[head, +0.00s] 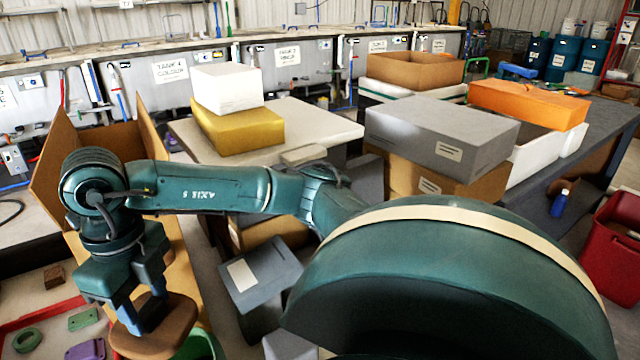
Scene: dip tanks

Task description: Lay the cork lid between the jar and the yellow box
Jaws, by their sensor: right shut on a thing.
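My right gripper (142,314) is low at the left of the head view, pointing down. It is shut on a brown, rounded, flat piece that looks like the cork lid (178,326), held about level. A green rounded thing (203,346) shows partly just right of and below the lid; I cannot tell whether it is the jar. A yellow box (238,128) lies on the pale table at the back, with a white box (227,88) on top of it. No other jar is clear to me. My left gripper is not in view.
A red-edged area (50,318) at lower left holds a green ring (27,340), a green plate (83,319) and a purple piece (86,350). An open cardboard box (50,150) stands behind my gripper. The pale table (320,122) has bare room.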

